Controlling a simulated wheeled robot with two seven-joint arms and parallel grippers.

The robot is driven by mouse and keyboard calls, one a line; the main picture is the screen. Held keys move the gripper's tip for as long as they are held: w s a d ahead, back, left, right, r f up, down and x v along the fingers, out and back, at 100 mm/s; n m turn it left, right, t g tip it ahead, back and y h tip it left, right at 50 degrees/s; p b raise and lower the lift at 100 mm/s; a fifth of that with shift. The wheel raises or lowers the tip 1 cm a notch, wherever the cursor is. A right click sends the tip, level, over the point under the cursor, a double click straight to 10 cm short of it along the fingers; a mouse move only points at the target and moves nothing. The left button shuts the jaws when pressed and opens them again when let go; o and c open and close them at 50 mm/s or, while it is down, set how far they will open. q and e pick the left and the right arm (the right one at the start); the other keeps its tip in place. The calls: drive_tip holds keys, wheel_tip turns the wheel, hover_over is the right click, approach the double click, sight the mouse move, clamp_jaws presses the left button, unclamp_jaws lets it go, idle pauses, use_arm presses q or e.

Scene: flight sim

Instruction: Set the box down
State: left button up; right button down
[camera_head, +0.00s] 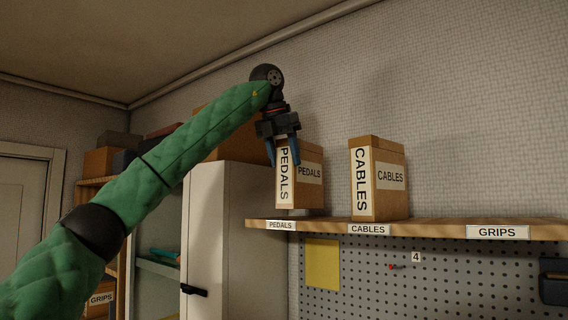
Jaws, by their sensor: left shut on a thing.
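The PEDALS box (311,188) is a brown carton with white labels. It is upright at the left end of the wall shelf (430,229), above the shelf's PEDALS tag (281,225). My left gripper (283,152) comes down from above and is shut on the top of this box, with blue fingers at its upper left part. The box's underside is at or just above the shelf board; I cannot tell whether it touches. My right gripper is not in view.
The shelf above the GRIPS tag (497,232) is bare. A white cabinet (232,240) stands close on the left. A pegboard (440,285) hangs below.

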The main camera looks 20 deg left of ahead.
use_arm(q)
drive_tip(key=shift+s+a+f+p, duration=0.1)
drive_tip(key=shift+s+f+p, duration=0.25)
drive_tip(key=shift+f, duration=0.25)
drive_tip(key=shift+w+f, duration=0.1)
drive_tip(key=shift+f, duration=0.2)
drive_tip(key=shift+w+f, duration=0.15)
drive_tip(key=shift+f, duration=0.2)
drive_tip(key=o, duration=1.2)
drive_tip(key=shift+r, duration=0.15)
